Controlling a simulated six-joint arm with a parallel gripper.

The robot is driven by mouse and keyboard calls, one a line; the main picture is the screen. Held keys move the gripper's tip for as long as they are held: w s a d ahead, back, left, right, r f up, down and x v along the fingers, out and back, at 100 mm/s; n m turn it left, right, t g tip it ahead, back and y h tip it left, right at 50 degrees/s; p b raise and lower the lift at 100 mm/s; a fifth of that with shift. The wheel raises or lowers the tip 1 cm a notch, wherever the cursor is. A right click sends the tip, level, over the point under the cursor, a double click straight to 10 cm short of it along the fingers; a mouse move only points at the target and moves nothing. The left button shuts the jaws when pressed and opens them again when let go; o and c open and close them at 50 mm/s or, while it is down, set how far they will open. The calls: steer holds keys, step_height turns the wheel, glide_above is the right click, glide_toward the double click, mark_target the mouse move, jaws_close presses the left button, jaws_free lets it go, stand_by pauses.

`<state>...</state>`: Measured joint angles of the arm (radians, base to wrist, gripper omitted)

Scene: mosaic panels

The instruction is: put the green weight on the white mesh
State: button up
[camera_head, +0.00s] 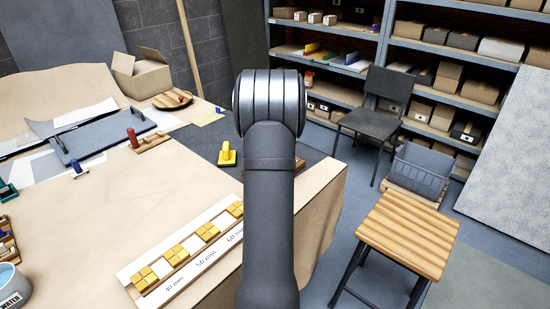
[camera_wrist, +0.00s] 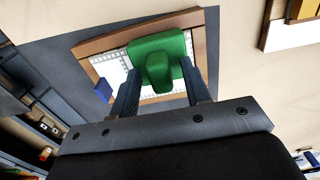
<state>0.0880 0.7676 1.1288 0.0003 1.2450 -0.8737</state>
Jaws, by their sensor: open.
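In the wrist view the green weight (camera_wrist: 157,46), a flat block with a raised grip, lies on the white mesh (camera_wrist: 108,69) inside a brown wooden frame (camera_wrist: 120,39). The mesh shows around the weight's edges. My gripper (camera_wrist: 158,72) is open, with one finger on each side of the weight's grip; I cannot tell whether either finger touches it. In the head view my arm hides the gripper, the weight and the mesh; only a small bit of wood shows at the arm's right edge.
A small blue piece (camera_wrist: 102,90) sits by the frame's edge. On the table are a yellow weight (camera_head: 227,157), a red-handled wooden block (camera_head: 147,142), a grey board (camera_head: 104,139) and a strip with yellow tiles (camera_head: 190,245). A wooden stool (camera_head: 408,232) stands right of the table.

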step_height(320, 180, up, 12)
stand_by(0.4)
steer(key=shift+f, duration=0.15)
step_height(320, 180, down, 12)
steer(key=shift+f, duration=0.15)
step_height(320, 180, up, 2)
steer(key=shift+r, duration=0.7)
steer(key=shift+f, duration=0.1)
